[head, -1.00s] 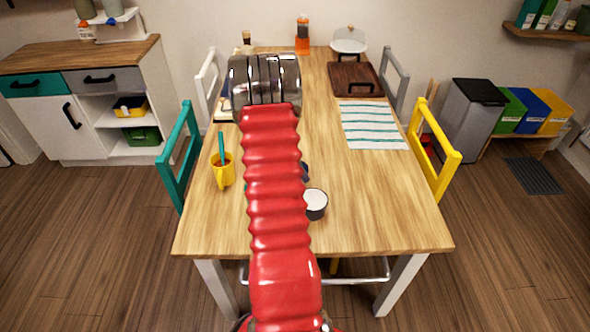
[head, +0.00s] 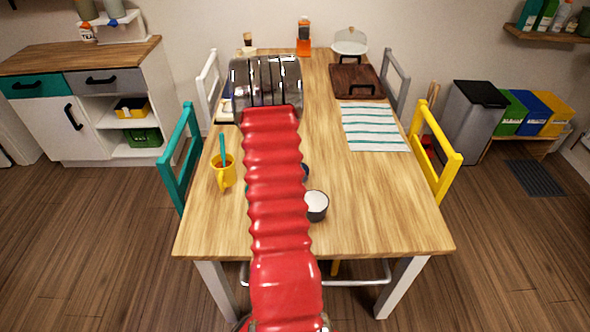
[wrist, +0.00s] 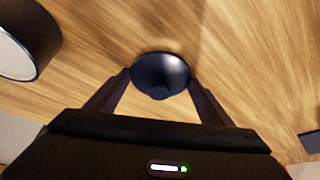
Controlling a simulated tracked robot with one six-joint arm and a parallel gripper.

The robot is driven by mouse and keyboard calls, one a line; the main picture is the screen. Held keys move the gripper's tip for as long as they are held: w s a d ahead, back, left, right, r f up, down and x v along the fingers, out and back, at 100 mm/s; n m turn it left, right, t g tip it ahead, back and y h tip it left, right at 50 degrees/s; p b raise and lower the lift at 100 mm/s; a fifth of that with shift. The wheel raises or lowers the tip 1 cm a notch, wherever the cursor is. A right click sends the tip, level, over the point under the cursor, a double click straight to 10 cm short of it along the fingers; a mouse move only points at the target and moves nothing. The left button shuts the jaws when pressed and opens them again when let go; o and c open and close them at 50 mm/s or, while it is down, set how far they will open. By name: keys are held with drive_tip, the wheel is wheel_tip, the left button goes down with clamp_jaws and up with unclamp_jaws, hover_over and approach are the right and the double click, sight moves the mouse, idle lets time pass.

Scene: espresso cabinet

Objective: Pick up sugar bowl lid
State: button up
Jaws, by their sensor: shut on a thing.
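The sugar bowl lid (wrist: 160,68) is a small, round, glossy dark blue piece with a knob, in the middle of the wrist view. My gripper (wrist: 160,80) is shut on it, with one dark finger at each side. The table's wood shows behind the lid; I cannot tell how high it is. A dark round bowl with a white inside (wrist: 18,45) is at the upper left of the wrist view, apart from the lid. A similar bowl (head: 316,205) stands near the table's front in the head view.
A yellow mug (head: 223,177) with a teal item in it stands left of my arm on the table (head: 370,215). A striped cloth (head: 373,127) and a dark wooden board (head: 356,82) lie further back at right. The front right tabletop is clear.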

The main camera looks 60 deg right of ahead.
wheel_tip(320, 180, up, 10)
idle(0.6)
idle(0.4)
